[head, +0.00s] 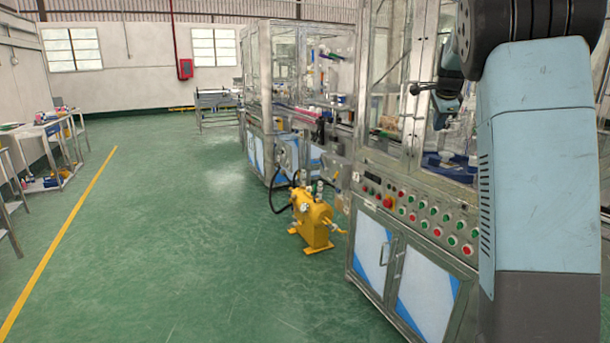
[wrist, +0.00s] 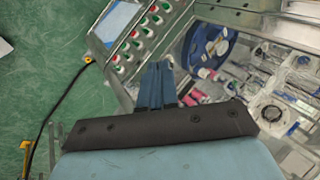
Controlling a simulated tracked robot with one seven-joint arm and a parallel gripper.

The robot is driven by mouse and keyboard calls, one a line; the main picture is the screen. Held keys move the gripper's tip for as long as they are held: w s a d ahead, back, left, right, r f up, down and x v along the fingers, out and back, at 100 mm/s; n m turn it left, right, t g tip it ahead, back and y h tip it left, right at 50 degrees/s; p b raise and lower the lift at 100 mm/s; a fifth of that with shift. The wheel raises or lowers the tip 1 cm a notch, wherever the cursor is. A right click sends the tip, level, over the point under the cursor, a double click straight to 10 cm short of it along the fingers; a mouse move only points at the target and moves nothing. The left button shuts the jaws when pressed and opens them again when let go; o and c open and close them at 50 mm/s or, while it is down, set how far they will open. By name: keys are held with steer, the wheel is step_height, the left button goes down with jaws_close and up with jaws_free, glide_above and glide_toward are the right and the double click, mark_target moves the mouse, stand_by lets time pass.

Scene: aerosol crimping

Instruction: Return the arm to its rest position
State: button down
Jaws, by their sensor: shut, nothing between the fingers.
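My arm (head: 535,150) stands large at the right of the head view, blue-grey with dark joints, in front of the machine. The fingertips lie over the edge between the button panel and the machine's work deck. I cannot tell the exact gap to the machine.
The crimping machine's button panel (head: 430,213) and cabinet are close on the right. A yellow pump (head: 315,222) with a black hose stands on the floor beside it. A blue round part (wrist: 208,44) sits on the deck. Green floor (head: 170,240) is clear at left.

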steer(key=s+a+f+n+y, duration=0.1)
steer(key=s+a+n, duration=0.4)
steer(key=s, duration=0.7)
steer(key=s+a+f+n+y, duration=0.1)
steer(key=s+a+n, duration=0.4)
steer(key=s, duration=0.8)
steer(key=s+a+f+n+y, duration=0.1)
steer(key=s+a+n, duration=0.3)
steer(key=s, duration=0.8)
steer(key=s+a+f+n+h, duration=0.1)
steer(key=s+a+f+n, duration=0.2)
steer(key=s, duration=0.7)
step_height(320, 180, down, 4)
steer(key=shift+r+n+g, duration=0.2)
steer(key=shift+n+g, duration=0.2)
steer(key=shift+n, duration=0.6)
